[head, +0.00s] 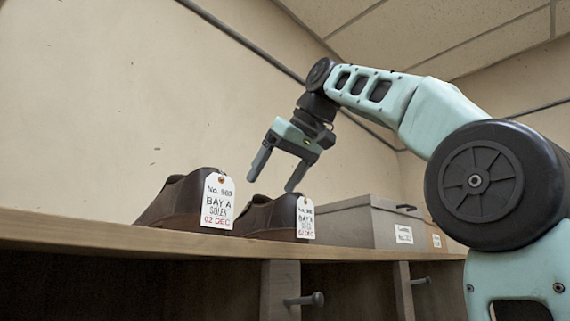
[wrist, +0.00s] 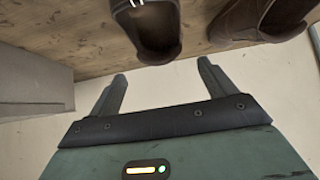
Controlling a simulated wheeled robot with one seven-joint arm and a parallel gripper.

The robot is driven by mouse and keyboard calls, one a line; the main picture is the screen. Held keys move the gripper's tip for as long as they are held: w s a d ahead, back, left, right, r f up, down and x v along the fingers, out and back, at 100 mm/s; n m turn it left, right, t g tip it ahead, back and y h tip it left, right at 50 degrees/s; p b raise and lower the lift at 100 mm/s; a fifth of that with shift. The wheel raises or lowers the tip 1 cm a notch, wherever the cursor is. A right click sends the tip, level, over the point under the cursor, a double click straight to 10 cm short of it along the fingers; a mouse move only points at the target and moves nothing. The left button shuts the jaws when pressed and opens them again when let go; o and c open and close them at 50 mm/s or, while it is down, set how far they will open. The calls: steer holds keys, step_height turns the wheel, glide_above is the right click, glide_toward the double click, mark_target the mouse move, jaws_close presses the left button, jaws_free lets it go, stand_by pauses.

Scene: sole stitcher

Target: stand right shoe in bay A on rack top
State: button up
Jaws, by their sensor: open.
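Two brown shoes stand upright side by side on the wooden rack top (head: 100,232). The left one in the head view (head: 180,197) wears a white tag (head: 217,200) reading BAY A. The other shoe (head: 265,216) wears a similar tag (head: 305,218). I cannot tell from their shape which is the right shoe. My gripper (head: 275,182) is open and empty, pointing down just above the shoe beside the box. In the wrist view, that shoe (wrist: 148,32) lies beyond my open fingers (wrist: 162,72), apart from them, and the other shoe (wrist: 260,20) is at the top right.
A grey lidded box (head: 358,223) stands on the rack top right of the shoes, with a brown box (head: 436,238) beyond it. Below are open compartments with dark pegs (head: 305,299).

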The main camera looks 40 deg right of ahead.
steer(key=v, duration=0.4)
stand_by(0.6)
